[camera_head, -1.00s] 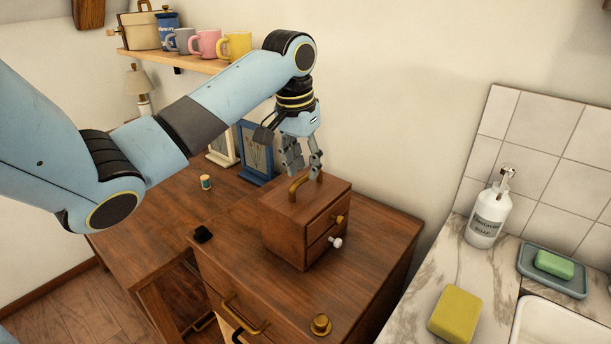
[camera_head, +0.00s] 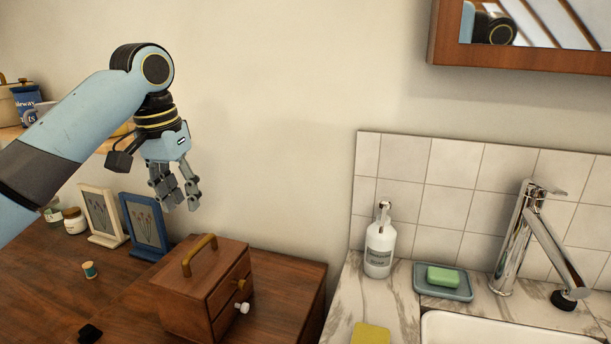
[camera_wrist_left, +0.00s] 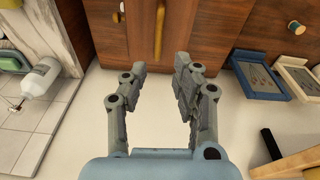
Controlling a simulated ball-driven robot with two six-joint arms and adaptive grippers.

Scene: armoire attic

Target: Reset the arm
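My left gripper (camera_head: 176,192) hangs fingers down in the head view, above and behind the small wooden drawer box (camera_head: 182,298). In the left wrist view its fingers (camera_wrist_left: 157,82) stand apart with nothing between them, so it is open and empty. The box carries a brass handle (camera_head: 200,254) on its top, which also shows in the left wrist view (camera_wrist_left: 159,28) beyond the fingertips. The gripper is apart from the handle. My right gripper is in no view.
Two picture frames, one white (camera_head: 101,214) and one blue (camera_head: 146,226), stand left of the box. A soap dispenser (camera_head: 379,247), soap dish (camera_head: 443,288) and faucet (camera_head: 517,240) are on the right. A mirror (camera_head: 530,30) hangs above. The wall between is bare.

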